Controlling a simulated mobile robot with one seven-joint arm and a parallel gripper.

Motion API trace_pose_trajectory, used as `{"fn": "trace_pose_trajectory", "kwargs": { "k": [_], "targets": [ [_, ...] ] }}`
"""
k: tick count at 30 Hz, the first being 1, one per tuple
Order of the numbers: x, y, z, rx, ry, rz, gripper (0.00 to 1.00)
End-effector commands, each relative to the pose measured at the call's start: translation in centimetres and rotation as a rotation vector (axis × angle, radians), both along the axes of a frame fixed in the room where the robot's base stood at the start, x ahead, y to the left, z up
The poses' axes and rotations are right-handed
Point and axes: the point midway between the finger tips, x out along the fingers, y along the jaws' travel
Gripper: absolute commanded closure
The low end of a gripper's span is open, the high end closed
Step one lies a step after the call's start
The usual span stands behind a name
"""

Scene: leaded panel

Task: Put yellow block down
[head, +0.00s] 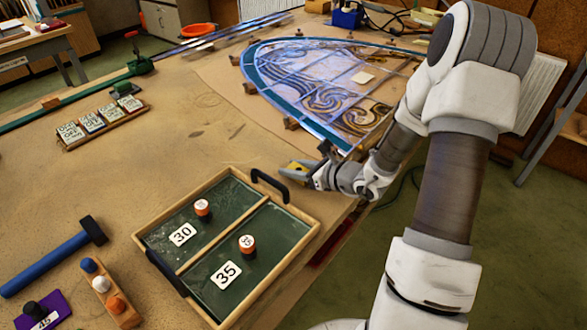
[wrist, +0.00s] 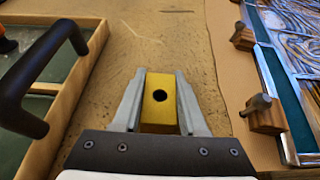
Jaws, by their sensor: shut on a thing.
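The yellow block (wrist: 159,108) is held between the two fingers of my gripper (wrist: 160,100) in the wrist view. It has a dark round hole in its face. In the head view, the yellow block (head: 297,167) shows at the tips of my gripper (head: 294,172), over the bench between the tray and the leaded panel. My gripper is shut on the block. I cannot tell whether the block touches the bench top.
A wooden tray (head: 312,222) with a black handle (head: 270,184) and compartments marked 30 and 35 stands left of my gripper. The leaded panel (head: 330,85) lies beyond, held by wooden blocks (wrist: 264,115). Bare bench (wrist: 180,40) lies between. A blue hammer (head: 50,262) lies at left.

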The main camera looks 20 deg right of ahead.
Motion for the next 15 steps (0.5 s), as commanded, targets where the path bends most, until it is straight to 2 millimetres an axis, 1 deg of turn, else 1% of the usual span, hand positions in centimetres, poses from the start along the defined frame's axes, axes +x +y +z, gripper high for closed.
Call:
{"fn": "trace_pose_trajectory", "kwargs": {
  "k": [6,10,11,15],
  "targets": [
    [0.02,-0.03,0.02,0.0,-0.001,-0.001,1.0],
    [0.01,-0.02,-0.45,0.001,-0.001,0.0,1.0],
    [0.0,-0.02,-0.33,0.0,0.0,0.0,0.55],
    [-0.01,-0.02,-0.27,0.0,0.0,0.0,0.3]
  ]
}}
